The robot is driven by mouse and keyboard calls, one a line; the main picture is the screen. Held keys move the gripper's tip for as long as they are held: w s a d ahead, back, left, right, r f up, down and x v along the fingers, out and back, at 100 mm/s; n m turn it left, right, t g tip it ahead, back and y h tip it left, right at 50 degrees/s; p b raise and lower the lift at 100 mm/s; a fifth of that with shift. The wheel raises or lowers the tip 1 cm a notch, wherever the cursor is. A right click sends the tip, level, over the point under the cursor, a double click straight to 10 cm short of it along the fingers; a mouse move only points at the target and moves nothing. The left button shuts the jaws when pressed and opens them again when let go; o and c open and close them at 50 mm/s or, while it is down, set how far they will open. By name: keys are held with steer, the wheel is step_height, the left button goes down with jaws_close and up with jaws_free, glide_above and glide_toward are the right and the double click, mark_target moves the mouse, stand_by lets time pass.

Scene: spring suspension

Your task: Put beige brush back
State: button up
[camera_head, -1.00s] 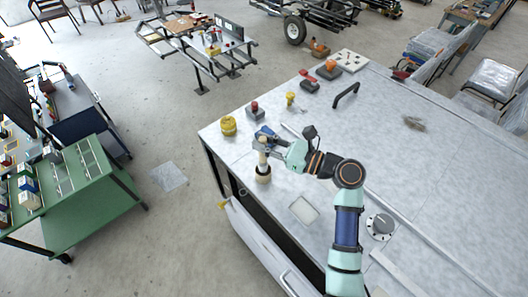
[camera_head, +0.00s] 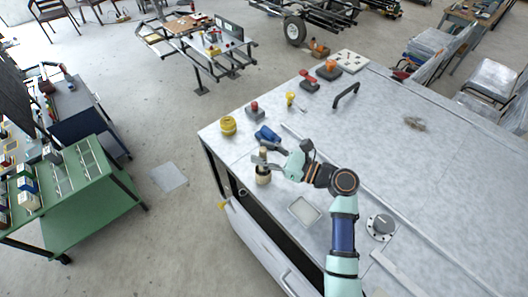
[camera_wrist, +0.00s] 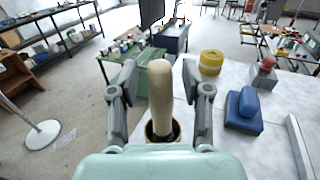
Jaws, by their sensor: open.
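The beige brush (camera_wrist: 160,90) stands upright, handle up, in a small round holder with a dark opening (camera_wrist: 152,132), near the front left edge of the metal bench top. The brush also shows in the head view (camera_head: 263,154), with the pale holder (camera_head: 263,179) under it. My gripper (camera_wrist: 158,94) is open. Its fingers stand on either side of the handle, with visible gaps in the wrist view. My gripper in the head view (camera_head: 262,160) is beside the upper handle. The brush's lower end is hidden inside the holder.
A blue block-like object (camera_head: 267,135), a yellow round container (camera_head: 228,125) and a red-topped grey block (camera_head: 255,111) stand behind the brush. A square tray (camera_head: 304,211) and a round dial (camera_head: 380,226) are to the right. The bench top's far right is mostly clear.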

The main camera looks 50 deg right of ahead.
steer(key=shift+s+r, duration=0.1)
steer(key=shift+r, duration=0.05)
steer(key=b+v, duration=0.1)
steer(key=v, duration=1.1)
